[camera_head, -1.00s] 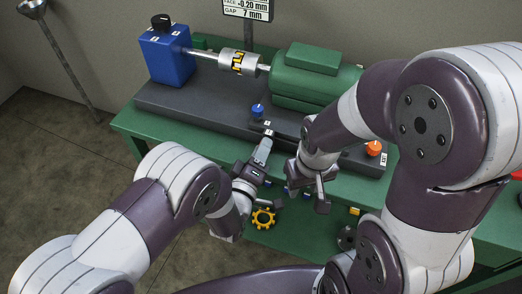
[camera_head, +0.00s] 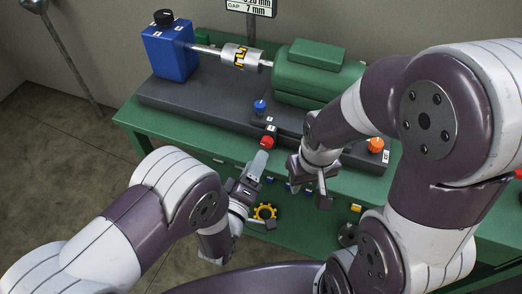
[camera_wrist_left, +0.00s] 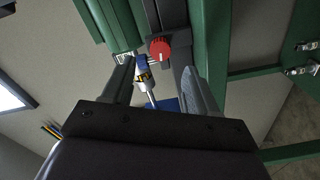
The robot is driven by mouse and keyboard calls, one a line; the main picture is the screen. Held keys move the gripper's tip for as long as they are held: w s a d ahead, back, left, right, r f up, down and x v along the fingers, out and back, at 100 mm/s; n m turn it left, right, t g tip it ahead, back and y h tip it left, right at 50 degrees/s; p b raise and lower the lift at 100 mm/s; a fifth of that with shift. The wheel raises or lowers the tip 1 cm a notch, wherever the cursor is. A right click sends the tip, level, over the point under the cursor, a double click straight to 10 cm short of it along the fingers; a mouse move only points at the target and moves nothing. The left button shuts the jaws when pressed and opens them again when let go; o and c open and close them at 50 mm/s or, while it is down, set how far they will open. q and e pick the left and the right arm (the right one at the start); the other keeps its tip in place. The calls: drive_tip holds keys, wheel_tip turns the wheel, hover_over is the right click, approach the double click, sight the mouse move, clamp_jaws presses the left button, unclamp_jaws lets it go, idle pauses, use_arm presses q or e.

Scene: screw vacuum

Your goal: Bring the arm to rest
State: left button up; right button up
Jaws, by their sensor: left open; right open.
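My left gripper (camera_head: 256,172) is open and empty, just in front of the red knob (camera_head: 267,142) on the front edge of the dark base. In the left wrist view, its two fingers (camera_wrist_left: 160,85) stand wide apart, with the red knob (camera_wrist_left: 161,49) beyond them, apart from the fingers. My right gripper (camera_head: 308,190) is open and empty, hanging over the bench's front part to the right of the left gripper.
A blue block (camera_head: 170,50), a silver coupling (camera_head: 240,57) and a green motor (camera_head: 318,76) stand on the dark base (camera_head: 200,100). A blue knob (camera_head: 260,106) and an orange knob (camera_head: 376,144) are nearby.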

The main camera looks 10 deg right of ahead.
use_arm(q)
drive_tip(key=shift+s+a, duration=0.35)
drive_tip(key=shift+s, duration=0.15)
drive_tip(key=w+a+r+m+g+y+p, duration=0.2)
drive_tip(key=w+a+r+g+y+p, duration=0.15)
drive_tip(key=a, duration=0.35)
drive_tip(key=w+a+r+m+g+y+p, duration=0.15)
drive_tip(key=a+r+g+y+p, duration=0.25)
drive_tip(key=a, duration=0.4)
drive_tip(key=s+a+r+m+g+y+p, duration=0.2)
drive_tip(key=s+a+r+g, duration=0.4)
drive_tip(key=s+a, duration=0.5)
drive_tip(key=shift+s+m+p, duration=0.45)
drive_tip(key=shift+s, duration=0.15)
